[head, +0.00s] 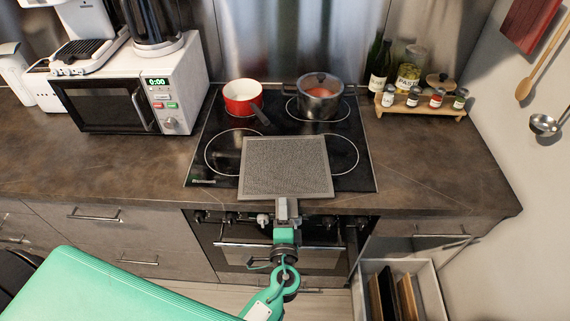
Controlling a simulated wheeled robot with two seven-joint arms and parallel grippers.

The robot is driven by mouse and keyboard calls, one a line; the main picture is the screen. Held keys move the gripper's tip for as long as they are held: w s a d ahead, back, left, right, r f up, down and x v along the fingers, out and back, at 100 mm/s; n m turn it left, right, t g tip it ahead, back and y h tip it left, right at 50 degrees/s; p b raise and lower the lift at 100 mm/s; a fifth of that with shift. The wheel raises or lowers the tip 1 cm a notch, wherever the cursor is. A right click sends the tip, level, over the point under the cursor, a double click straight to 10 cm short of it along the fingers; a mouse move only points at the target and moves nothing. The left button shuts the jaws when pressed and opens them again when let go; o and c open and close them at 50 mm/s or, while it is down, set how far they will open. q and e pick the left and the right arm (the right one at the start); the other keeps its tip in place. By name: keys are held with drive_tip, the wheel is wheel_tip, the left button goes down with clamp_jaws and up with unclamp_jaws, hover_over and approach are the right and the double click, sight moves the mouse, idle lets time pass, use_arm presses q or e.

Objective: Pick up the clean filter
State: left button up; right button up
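The filter (287,165) is a flat, square grey mesh panel with a plain metal frame, in the middle of the head view. It appears over the front part of the black cooktop, with its near edge toward me; whether it touches the glass is hard to tell. My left gripper (287,207) is at the middle of the filter's near edge, with its fingers close together on the frame. The fingertips are small and partly hard to make out. My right gripper is not in view.
On the cooktop (210,135) stand a red pot (242,97) and a grey lidded pot (319,103). A microwave (104,103) is at left, a spice rack (422,106) at right.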

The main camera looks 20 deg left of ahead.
use_arm(q)
drive_tip(key=shift+c, duration=0.4)
clamp_jaws()
drive_tip(key=shift+r, duration=0.1)
